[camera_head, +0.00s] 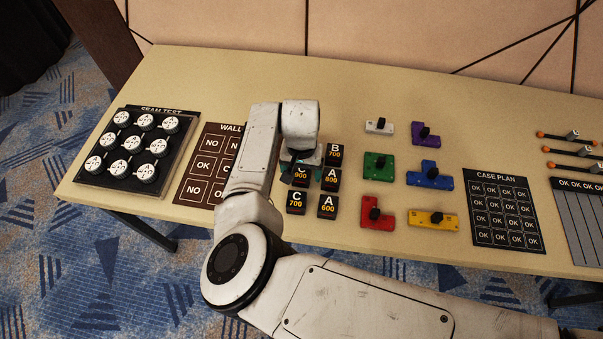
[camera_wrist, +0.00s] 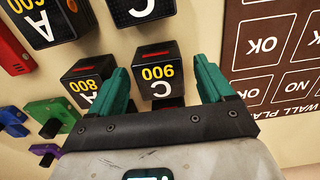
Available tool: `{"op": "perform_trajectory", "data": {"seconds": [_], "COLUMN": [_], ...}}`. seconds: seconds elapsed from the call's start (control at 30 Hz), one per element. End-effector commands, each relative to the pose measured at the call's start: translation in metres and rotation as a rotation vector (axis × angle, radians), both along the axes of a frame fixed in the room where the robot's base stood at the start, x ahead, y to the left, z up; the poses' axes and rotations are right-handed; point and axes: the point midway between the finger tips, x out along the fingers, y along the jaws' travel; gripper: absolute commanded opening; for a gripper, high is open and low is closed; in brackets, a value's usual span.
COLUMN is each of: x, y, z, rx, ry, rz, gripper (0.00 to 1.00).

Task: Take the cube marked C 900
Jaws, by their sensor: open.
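The black cube marked C 900 (camera_head: 301,177) stands on the table below my gripper (camera_head: 303,166), which partly covers its top edge in the head view. In the wrist view, cube C 900 (camera_wrist: 158,85) appears upside down between the two green fingers of my gripper (camera_wrist: 162,72). The fingers are spread on either side of it, with a visible gap at least on the right. Whether they reach down beside its sides, I cannot tell.
Cube A 800 (camera_wrist: 86,86) stands close beside the left finger in the wrist view. Cubes C 700 (camera_head: 297,203), A 600 (camera_head: 328,207) and B 700 (camera_head: 334,154) are close by. Coloured knobbed pieces (camera_head: 380,166) lie to the right, a Wall Plan board (camera_head: 207,165) to the left.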

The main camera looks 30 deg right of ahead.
Motion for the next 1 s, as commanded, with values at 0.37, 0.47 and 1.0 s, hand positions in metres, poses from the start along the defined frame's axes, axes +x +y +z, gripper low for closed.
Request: {"op": "perform_trajectory", "data": {"seconds": [0.37, 0.47, 1.0], "x": [0.0001, 0.0000, 0.0002], "y": [0.0001, 0.0000, 0.0001], "z": [-0.0070, -0.0069, -0.0065], "rx": [-0.001, -0.001, -0.001], "ry": [-0.001, -0.001, -0.001], "rz": [0.000, 0.000, 0.000], "gripper": [0.76, 0.67, 0.24]}}
